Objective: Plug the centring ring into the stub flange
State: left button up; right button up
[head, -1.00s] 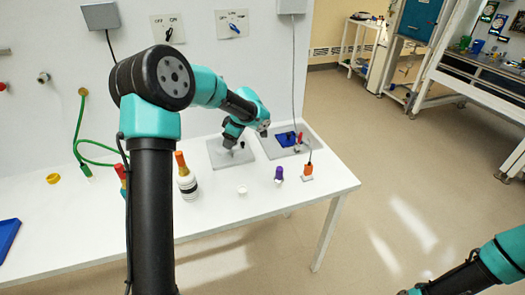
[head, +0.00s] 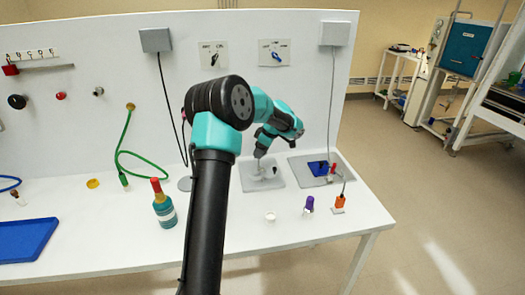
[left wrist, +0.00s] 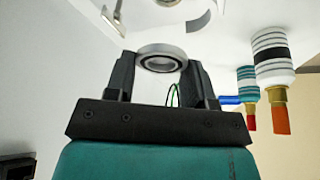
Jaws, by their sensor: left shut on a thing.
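My left gripper (left wrist: 160,72) is shut on the centring ring, a pale grey ring (left wrist: 160,49) with a dark inner edge, held between the fingertips in the left wrist view. In the head view my left gripper (head: 260,157) is low over a grey plate (head: 247,182) on the white bench. The ring is too small there to make out clearly. I cannot pick out the stub flange for certain; a small fitting (head: 270,171) shows on that plate beside the gripper. Whether ring and fitting touch cannot be told. My right gripper is not in view.
Another grey plate (head: 337,176) with a blue part lies to the right. A small white piece (head: 270,216), a purple-topped item (head: 309,205) and an orange item (head: 340,203) stand in front. A teal bottle (head: 164,206) and a blue tray (head: 25,240) are left.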

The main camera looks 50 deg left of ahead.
aim_at(258, 171)
pick_arm(q)
jog(key=shift+f, duration=0.15)
jog(key=shift+f, duration=2.7)
jog(key=shift+f, duration=0.95)
jog(key=shift+r, duration=0.55)
jog(key=shift+f, duration=0.55)
dwell(1.1)
jog(key=o, duration=1)
jog(key=shift+f, duration=0.1)
jog(key=shift+o, duration=0.4)
jog(key=shift+d, duration=0.1)
